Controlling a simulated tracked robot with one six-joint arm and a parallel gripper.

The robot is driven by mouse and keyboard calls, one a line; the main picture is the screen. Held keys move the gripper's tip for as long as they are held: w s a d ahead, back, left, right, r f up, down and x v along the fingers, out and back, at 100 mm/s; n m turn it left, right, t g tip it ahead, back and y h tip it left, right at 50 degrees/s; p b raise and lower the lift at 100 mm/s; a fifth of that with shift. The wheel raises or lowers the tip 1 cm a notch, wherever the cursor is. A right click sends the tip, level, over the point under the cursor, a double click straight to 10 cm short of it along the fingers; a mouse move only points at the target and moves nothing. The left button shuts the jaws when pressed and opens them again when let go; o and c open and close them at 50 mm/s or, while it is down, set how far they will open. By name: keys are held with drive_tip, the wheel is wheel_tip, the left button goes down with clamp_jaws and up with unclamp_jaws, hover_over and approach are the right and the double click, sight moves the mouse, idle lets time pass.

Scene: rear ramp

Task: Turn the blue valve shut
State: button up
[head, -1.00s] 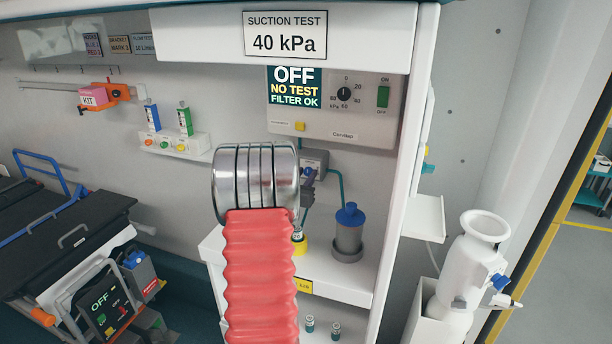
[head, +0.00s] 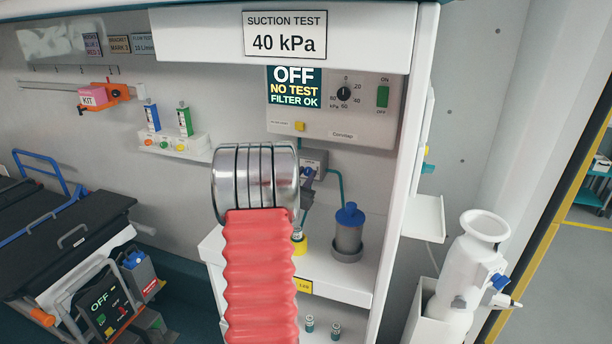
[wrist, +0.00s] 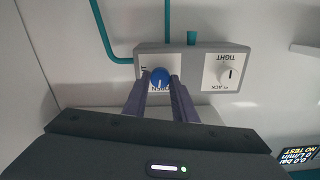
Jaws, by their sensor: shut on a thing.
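The blue valve (wrist: 160,76) is a round knob with a pale pointer mark on a grey valve box (wrist: 191,49), seen upside down in the wrist view. My gripper (wrist: 161,81) has its two dark fingers on either side of the knob, shut on it. The lettering by the knob is partly hidden by the fingers. In the head view the valve box (head: 317,160) sits on the back wall, and my red and silver arm hides part of it. My gripper (head: 308,178) shows there as a small dark shape at the box.
A white knob (wrist: 229,74) with upside-down TIGHT lettering sits beside the valve. Teal pipes (wrist: 112,50) run from the box. A blue-capped canister (head: 348,232) stands on the shelf below. The suction panel (head: 335,108) above reads OFF, NO TEST, FILTER OK.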

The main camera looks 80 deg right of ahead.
drive_tip(key=m, duration=0.4)
drive_tip(key=shift+f, duration=0.1)
drive_tip(key=m, duration=0.4)
drive_tip(key=shift+s, duration=0.15)
drive_tip(key=m, duration=0.3)
drive_tip(key=shift+f+m, duration=0.15)
drive_tip(key=shift+m, duration=0.15)
drive_tip(key=shift+s+f+m, duration=0.1)
drive_tip(key=shift+m, duration=1.7)
drive_tip(key=shift+a, duration=0.1)
drive_tip(key=o, duration=1)
drive_tip(key=shift+o, duration=0.2)
